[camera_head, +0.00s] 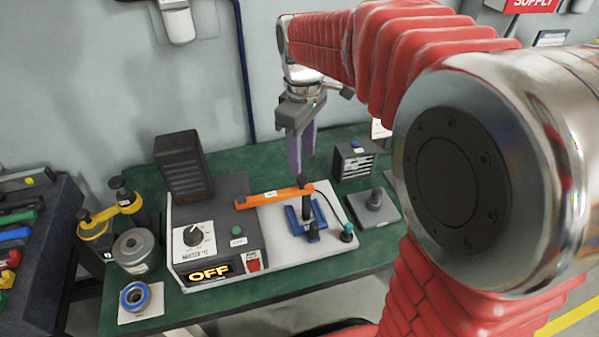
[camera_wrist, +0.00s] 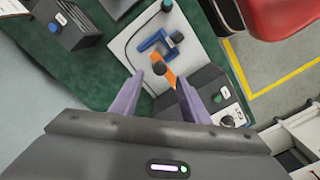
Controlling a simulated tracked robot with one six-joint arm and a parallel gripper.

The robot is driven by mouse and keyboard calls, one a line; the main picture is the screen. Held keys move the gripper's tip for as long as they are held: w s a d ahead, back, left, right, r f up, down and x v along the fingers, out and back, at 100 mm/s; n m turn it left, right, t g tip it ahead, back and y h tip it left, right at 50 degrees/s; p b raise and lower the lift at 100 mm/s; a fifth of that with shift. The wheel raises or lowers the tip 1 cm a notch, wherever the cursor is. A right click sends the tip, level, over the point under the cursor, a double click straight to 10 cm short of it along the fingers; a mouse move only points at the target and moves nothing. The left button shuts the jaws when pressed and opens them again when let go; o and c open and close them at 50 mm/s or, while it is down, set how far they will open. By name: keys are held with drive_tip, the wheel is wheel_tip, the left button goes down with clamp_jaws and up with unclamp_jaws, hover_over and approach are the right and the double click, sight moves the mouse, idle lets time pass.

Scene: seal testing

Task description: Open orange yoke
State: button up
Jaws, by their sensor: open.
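The orange yoke (camera_head: 273,197) is a flat bar lying across the tester, from the grey control box (camera_head: 215,215) to a dark post over the white base plate (camera_head: 338,233). A dark knob sits at its right end. In the wrist view the yoke (camera_wrist: 168,77) shows between my fingers, farther off. My gripper (camera_head: 300,165) is open and empty, with purple fingers pointing down, above and behind the yoke's right end in the head view. The wrist view shows the two fingers (camera_wrist: 165,102) spread apart. A blue bracket (camera_head: 305,216) stands below the yoke's right end.
The control box display (camera_head: 208,271) reads OFF. A black finned block (camera_head: 184,166) stands behind it. A dark box (camera_head: 353,160) and a grey block with a post (camera_head: 374,205) stand at right. A yellow yoke-like part (camera_head: 110,213) is at left.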

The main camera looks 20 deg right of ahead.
sight(300, 177)
wheel_tip(300, 177, down, 6)
drive_tip(key=shift+f, duration=0.15)
drive_tip(key=shift+c, duration=0.4)
clamp_jaws()
idle(0.3)
drive_tip(key=shift+a, duration=0.3)
drive_tip(key=shift+d, duration=0.15)
drive_tip(key=shift+w, duration=0.1)
